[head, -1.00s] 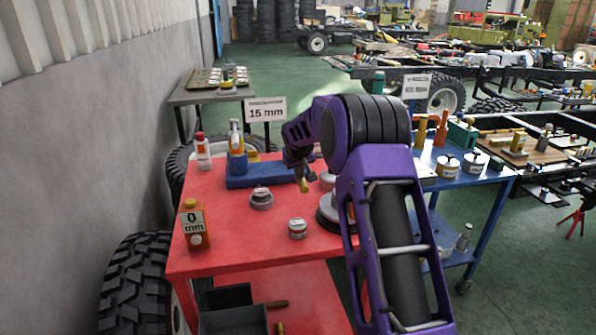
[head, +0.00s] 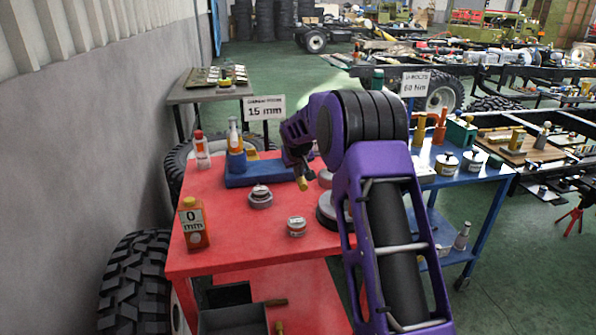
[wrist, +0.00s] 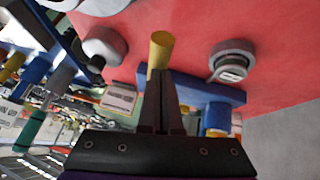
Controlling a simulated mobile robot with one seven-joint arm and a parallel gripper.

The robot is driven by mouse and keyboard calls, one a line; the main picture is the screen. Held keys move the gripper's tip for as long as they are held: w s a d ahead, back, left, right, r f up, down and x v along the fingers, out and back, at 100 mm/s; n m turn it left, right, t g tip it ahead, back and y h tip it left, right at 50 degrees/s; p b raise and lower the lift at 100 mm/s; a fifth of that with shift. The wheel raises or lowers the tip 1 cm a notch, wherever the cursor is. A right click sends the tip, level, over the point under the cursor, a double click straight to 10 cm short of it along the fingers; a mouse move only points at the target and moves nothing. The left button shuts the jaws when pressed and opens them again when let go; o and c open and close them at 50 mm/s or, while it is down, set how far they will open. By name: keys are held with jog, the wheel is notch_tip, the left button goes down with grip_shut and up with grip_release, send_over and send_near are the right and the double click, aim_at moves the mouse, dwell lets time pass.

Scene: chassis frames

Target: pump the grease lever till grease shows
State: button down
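A blue base (head: 250,174) lies on the red table, with a blue upright cylinder (head: 237,163) at its left. It also shows in the wrist view (wrist: 190,90). A short brass-coloured cylinder (head: 302,184), perhaps the lever's grip, is by the base's right end. My gripper (wrist: 160,75) looks shut on this brass cylinder, which sticks out past the fingertips in the wrist view (wrist: 160,48). Any link from it to the base is hidden. A sign reading 15 mm (head: 264,108) stands behind the base. An orange bottle-like block (head: 195,236) labelled 0 mm stands at the table's front left. I make out no grease.
The red table (head: 225,252) holds a small can (head: 297,227), a round grey part (head: 260,197) and a red-capped bottle (head: 201,150). A blue table (head: 480,195) with cans stands to the right. A wall is close on the left, with a tyre (head: 135,285) below.

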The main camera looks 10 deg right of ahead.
jog(key=s+f+v, duration=0.1)
jog(key=v, duration=1.1)
jog(key=shift+s+a+r+p, duration=0.25)
jog(key=shift+p, duration=0.05)
